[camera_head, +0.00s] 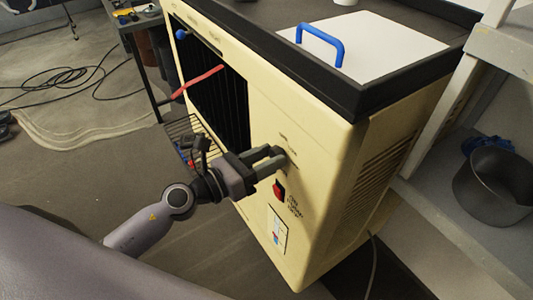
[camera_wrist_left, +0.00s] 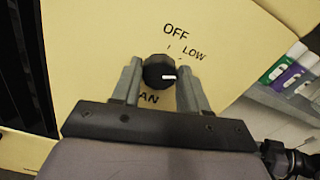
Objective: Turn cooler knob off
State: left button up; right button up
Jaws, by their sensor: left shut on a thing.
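The cooler (camera_head: 310,140) is a cream cabinet with a dark front grille. Its knob (camera_wrist_left: 158,71) is black and round with a white pointer mark, seen in the left wrist view below printed OFF and LOW labels. The pointer faces right, below LOW, not up at OFF. My left gripper (camera_head: 278,157) is at the cooler's front panel, and its fingers (camera_wrist_left: 160,80) sit on both sides of the knob, shut on it. In the head view the fingers largely hide the knob. My right gripper does not show.
A red switch (camera_head: 279,189) and a label sticker (camera_head: 277,230) are below the knob. A white board (camera_head: 365,45) with a blue handle (camera_head: 322,42) lies on the cooler's black top. A metal pot (camera_head: 496,185) stands on a shelf at right. Cables (camera_head: 75,80) lie on the floor at left.

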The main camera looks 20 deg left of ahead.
pick_arm(q)
jog(key=n+p, duration=0.1)
jog(key=n, duration=0.2)
jog(key=n+p, duration=0.1)
jog(key=n, duration=0.2)
jog(key=shift+a+n, duration=0.1)
jog(key=shift+n, duration=0.2)
jog(key=n+p, duration=0.1)
jog(key=n, duration=0.1)
jog(key=shift+w+n+p, duration=0.1)
jog(key=shift+n+p, duration=0.2)
jog(key=shift+p, duration=0.05)
jog(key=shift+f+n+p, duration=0.15)
jog(key=shift+n+p, duration=0.6)
jog(key=shift+n, duration=1.15)
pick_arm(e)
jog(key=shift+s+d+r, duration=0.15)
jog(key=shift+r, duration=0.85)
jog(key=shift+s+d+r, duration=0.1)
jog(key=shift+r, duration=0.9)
pick_arm(q)
jog(key=o, duration=1.1)
jog(key=shift+c, duration=0.2)
jog(key=shift+a, duration=0.1)
jog(key=b+v, duration=0.1)
jog(key=v, duration=0.6)
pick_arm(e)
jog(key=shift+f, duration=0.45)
